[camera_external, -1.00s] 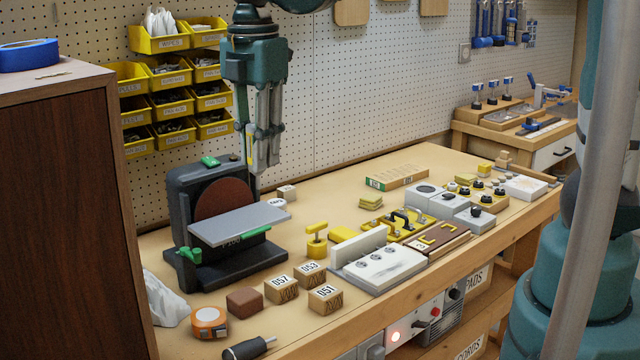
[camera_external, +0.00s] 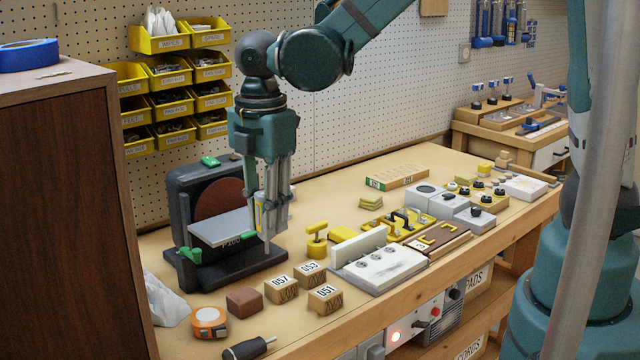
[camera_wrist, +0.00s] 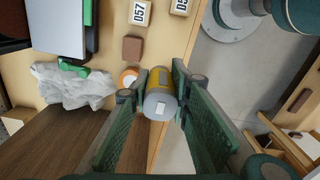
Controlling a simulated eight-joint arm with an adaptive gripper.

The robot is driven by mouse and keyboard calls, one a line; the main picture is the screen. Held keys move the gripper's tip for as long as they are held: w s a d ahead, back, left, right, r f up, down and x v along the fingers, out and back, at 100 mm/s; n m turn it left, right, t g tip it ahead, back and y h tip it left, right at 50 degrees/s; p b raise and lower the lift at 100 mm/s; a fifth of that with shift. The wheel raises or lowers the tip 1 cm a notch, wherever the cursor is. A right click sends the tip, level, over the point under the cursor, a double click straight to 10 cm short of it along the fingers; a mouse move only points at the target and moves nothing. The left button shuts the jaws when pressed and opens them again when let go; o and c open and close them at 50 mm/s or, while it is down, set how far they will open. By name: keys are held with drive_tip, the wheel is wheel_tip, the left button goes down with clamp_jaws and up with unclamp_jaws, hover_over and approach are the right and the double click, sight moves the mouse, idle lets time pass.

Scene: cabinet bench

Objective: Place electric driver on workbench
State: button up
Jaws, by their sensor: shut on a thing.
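My gripper (camera_external: 268,220) is shut on a grey and yellow cylinder, which I take to be the electric driver (camera_wrist: 160,96). In the wrist view its grey round end faces the camera, between the two green fingers. In the external view only a yellow and pale strip of the driver (camera_external: 260,212) shows; the fingers hide the rest. The gripper points down in front of the disc sander's right side, above the workbench (camera_external: 310,190). I cannot tell whether the driver touches the bench.
The disc sander (camera_external: 215,225) stands just left of my gripper. A yellow clamp-like piece (camera_external: 317,240) and several numbered wooden blocks (camera_external: 325,298) lie to its right and front. A tape measure (camera_external: 209,322) and a black-handled tool (camera_external: 248,348) lie near the front edge.

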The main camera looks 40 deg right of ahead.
sight(264, 255)
wheel_tip(264, 255, down, 7)
drive_tip(key=shift+r, duration=0.15)
idle(0.5)
drive_tip(key=shift+f+b, duration=0.3)
drive_tip(key=shift+f, duration=2.6)
drive_tip(key=shift+f, duration=0.1)
drive_tip(key=shift+f, duration=2)
drive_tip(key=shift+f+b, duration=0.15)
drive_tip(key=shift+b, duration=0.3)
drive_tip(key=o, duration=1)
drive_tip(key=shift+o, duration=0.2)
drive_tip(key=shift+r, duration=0.2)
